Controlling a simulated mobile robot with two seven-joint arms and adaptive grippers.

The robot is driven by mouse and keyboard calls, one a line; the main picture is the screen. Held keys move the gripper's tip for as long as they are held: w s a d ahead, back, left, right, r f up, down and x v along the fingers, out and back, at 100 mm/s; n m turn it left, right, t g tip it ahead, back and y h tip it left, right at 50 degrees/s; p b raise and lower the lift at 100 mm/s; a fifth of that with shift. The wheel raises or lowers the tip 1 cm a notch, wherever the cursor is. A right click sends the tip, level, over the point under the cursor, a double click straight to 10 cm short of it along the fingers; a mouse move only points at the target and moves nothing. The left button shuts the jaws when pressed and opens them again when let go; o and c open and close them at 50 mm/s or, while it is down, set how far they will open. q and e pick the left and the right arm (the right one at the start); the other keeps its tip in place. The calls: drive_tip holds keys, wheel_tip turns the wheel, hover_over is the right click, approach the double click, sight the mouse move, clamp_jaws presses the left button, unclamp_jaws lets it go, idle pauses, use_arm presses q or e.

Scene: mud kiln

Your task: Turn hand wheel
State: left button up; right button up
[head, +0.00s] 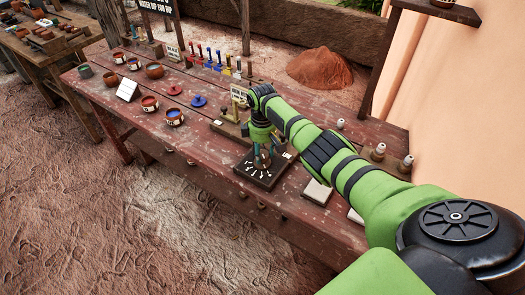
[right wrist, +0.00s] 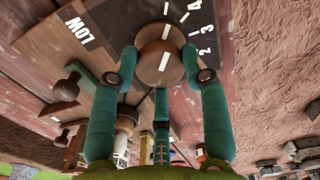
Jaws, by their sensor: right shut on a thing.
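The hand wheel (right wrist: 158,50) is a round brown wooden knob with white marks, seen from close above in the right wrist view. It sits on a black dial plate (right wrist: 110,25) with white numbers and the word LOW. My right gripper (right wrist: 160,77) has its teal fingers on both sides of the wheel and is shut on it. In the head view the right gripper (head: 262,158) reaches down over the dial plate (head: 256,179) near the table's front edge and hides most of the wheel. My left gripper is not in view.
The worn red wooden table (head: 215,122) carries bowls (head: 155,71), blue (head: 199,101) and red discs, and a row of coloured tools (head: 219,62) at the back. White-topped bottles (head: 379,150) stand to the right. Bare table lies left of the dial plate.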

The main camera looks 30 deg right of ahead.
drive_tip(key=shift+w+r+n, duration=0.1)
drive_tip(key=shift+w+n, duration=0.05)
drive_tip(key=shift+n, duration=0.85)
drive_tip(key=shift+a, duration=0.1)
drive_tip(key=o, duration=1.1)
drive_tip(key=shift+o, duration=0.2)
